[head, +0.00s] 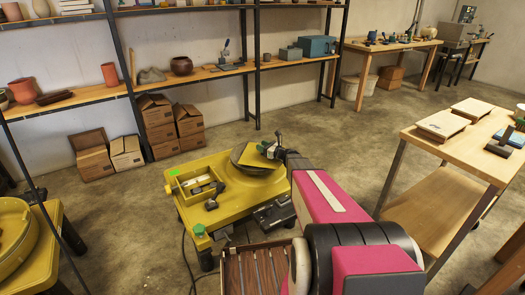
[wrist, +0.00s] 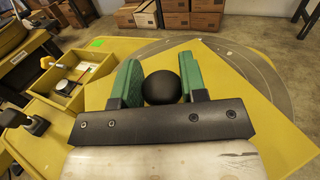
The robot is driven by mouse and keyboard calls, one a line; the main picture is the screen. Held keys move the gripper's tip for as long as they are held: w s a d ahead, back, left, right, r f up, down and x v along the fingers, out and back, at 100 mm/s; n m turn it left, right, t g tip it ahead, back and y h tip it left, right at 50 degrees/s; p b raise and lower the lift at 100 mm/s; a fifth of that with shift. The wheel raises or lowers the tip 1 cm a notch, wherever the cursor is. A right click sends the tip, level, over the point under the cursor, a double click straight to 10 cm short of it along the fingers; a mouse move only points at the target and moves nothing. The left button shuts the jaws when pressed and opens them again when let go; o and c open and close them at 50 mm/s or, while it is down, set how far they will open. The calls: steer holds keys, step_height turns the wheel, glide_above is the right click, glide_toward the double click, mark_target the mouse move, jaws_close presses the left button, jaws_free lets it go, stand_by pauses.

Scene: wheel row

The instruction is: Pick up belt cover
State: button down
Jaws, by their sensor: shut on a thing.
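The belt cover (head: 254,159) is a flat yellow panel with a straight edge and corner, over the grey round wheel head (head: 237,153) of the yellow pottery wheel (head: 190,168). In the wrist view the belt cover (wrist: 270,125) spreads below my fingers, with a round black knob (wrist: 162,88) on it. My gripper (head: 272,149), also in the wrist view (wrist: 160,80), is shut on that knob with its green fingers on either side. The cover hides part of the grey disc. I cannot tell how far the cover is above the disc.
A compartment tray (wrist: 85,78) and a dark lever-like part (wrist: 32,122) lie left of the cover. Another yellow wheel (head: 15,235) stands at far left. Cardboard boxes (head: 160,125) sit under shelving behind. A wooden workbench (head: 455,150) stands at right. Floor between is open.

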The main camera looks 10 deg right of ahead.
steer(key=r, duration=0.2)
steer(key=a+r, duration=0.1)
steer(key=shift+s, duration=0.3)
steer(key=s+a+r, duration=0.3)
steer(key=a+r, duration=0.3)
steer(key=a, duration=0.4)
steer(key=shift+s+r, duration=0.15)
